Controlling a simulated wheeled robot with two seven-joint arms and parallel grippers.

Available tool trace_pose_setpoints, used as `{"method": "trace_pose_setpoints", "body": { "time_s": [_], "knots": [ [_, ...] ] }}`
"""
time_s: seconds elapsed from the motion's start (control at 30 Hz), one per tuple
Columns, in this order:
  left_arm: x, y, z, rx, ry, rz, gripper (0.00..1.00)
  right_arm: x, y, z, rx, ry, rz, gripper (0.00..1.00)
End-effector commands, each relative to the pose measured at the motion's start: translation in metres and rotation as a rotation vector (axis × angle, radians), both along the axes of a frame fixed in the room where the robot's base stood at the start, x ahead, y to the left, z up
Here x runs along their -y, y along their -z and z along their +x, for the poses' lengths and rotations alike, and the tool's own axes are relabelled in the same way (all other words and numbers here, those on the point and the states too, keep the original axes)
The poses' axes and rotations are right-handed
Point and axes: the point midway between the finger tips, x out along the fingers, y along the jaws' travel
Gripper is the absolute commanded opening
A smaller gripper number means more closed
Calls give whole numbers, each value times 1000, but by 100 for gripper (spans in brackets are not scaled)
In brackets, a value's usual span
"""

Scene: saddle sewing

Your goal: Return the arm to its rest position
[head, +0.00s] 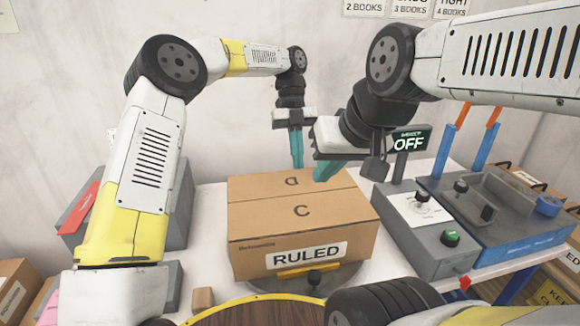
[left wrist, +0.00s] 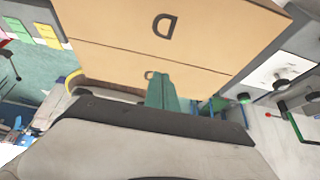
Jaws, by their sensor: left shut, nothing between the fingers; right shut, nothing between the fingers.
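My left gripper (head: 297,148) has teal fingers and hangs pointing down above the back of a brown cardboard box. Its fingers are together and empty. In the left wrist view the left gripper (left wrist: 172,90) shows as a closed teal pair in front of the box top. My right gripper (head: 328,170) is at the box's back right, its teal fingers shut and partly hidden behind the right arm. The box (head: 300,225) bears the letters D and C on top and a RULED label in front; it also fills the upper left wrist view (left wrist: 130,35).
The box stands on a grey round turntable (head: 345,283) on a white table. A grey control box (head: 425,235) with a knob, green button and OFF display stands right. Beyond it is a blue and grey tray unit (head: 530,235). A grey bin (head: 178,215) stands left.

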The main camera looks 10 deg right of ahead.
Motion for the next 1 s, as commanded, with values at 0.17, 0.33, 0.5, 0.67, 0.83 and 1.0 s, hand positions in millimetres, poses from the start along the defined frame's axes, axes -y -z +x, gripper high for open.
{"method": "trace_pose_setpoints", "body": {
  "time_s": [0.17, 0.33, 0.5, 0.67, 0.83, 1.0],
  "knots": [
    [-5, -16, 2, 23, -43, 22, 0, 0, 0, 0, 0, 0, 0, 0],
    [-27, -43, -7, 122, -270, 118, 0, 0, 0, 0, 0, 0, 0, 0],
    [-64, -72, -23, 237, -625, 218, 0, 0, 0, 0, 0, 0, 0, 0],
    [-102, -92, -43, 316, -984, 274, 0, 0, 0, 0, 0, 0, 0, 0],
    [-144, -108, -69, 359, -1390, 290, 0, 0, 0, 0, 0, 0, 0, 0],
    [-186, -115, -100, 346, -1809, 260, 0, 0, 0, 0, 0, 0, 0, 0]
  ]
}}
